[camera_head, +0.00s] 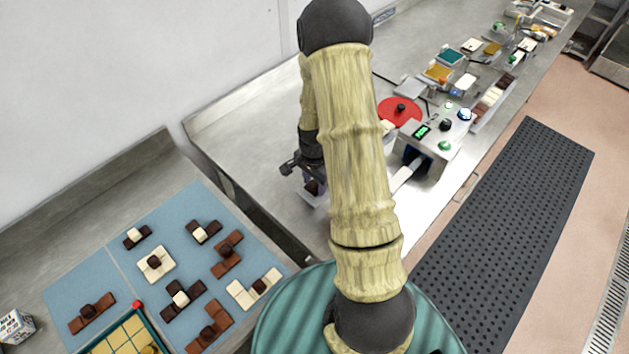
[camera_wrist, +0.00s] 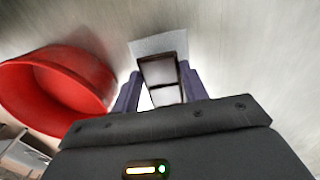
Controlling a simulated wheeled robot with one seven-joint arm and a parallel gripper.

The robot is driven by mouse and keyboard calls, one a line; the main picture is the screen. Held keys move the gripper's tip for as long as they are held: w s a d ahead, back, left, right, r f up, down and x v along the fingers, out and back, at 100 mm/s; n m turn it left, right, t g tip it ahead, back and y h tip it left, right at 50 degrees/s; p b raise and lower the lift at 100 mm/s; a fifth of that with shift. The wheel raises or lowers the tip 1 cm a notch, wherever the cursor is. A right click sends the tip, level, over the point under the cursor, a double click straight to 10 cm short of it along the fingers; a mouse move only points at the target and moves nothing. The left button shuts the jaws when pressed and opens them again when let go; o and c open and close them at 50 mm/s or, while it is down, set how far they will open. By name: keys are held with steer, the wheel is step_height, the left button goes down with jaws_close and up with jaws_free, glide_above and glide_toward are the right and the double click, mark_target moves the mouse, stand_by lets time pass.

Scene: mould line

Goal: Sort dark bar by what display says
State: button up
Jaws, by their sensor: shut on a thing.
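My gripper (camera_wrist: 160,92) is shut on the dark bar (camera_wrist: 175,62), which lies between its two purple fingers in the wrist view. The bar has a dark brown rim and paler, shiny faces. A pale square plate (camera_wrist: 146,46) shows behind it; I cannot tell whether the bar touches it. In the head view my gripper (camera_head: 308,178) is left of my arm, over the steel bench, and the bar is mostly hidden. The display (camera_head: 421,131) is a small green-lit screen on a grey box right of my arm; its text is too small to read.
A red round dish (camera_wrist: 60,88) is left of my gripper in the wrist view. In the head view, a red disc with a black knob (camera_head: 400,107) lies behind the box. Blue mats (camera_head: 150,215) with several chocolate pieces lie front left. Trays line the bench's far right.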

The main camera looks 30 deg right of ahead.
stand_by(0.3)
steer(key=o, duration=1.1)
steer(key=shift+o, duration=0.2)
step_height(320, 180, up, 17)
steer(key=b, duration=0.2)
steer(key=shift+r, duration=0.15)
